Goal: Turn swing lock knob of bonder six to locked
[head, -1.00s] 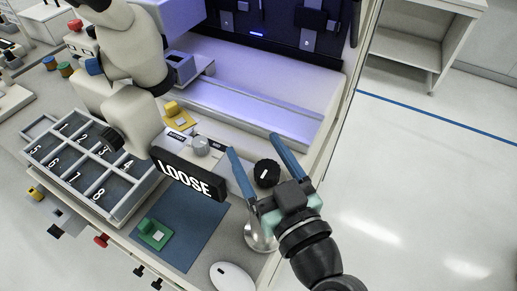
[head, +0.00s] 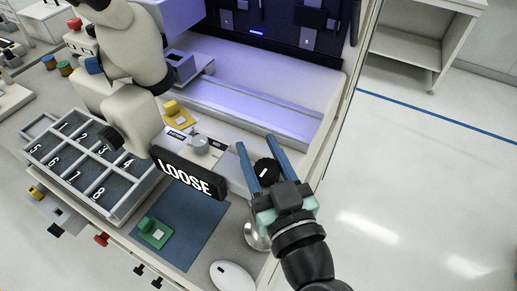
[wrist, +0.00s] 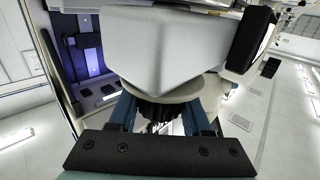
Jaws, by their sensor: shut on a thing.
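The black round knob (head: 266,172) with a white pointer line sits at the right end of the grey arm block of the bonder. My gripper (head: 256,146) has its two blue fingers on either side of this knob and is shut on it. In the wrist view the dark ribbed knob (wrist: 157,112) shows between the fingers (wrist: 158,118), under a pale grey housing (wrist: 165,45). A black sign (head: 187,175) on the front of the block reads LOOSE.
A grey knob (head: 200,145) with small labels is on the same block. A numbered tray (head: 112,207), a blue mat (head: 200,225) with a green piece (head: 153,232), and a white mouse-like object (head: 232,275) lie in front. Open floor is at the right.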

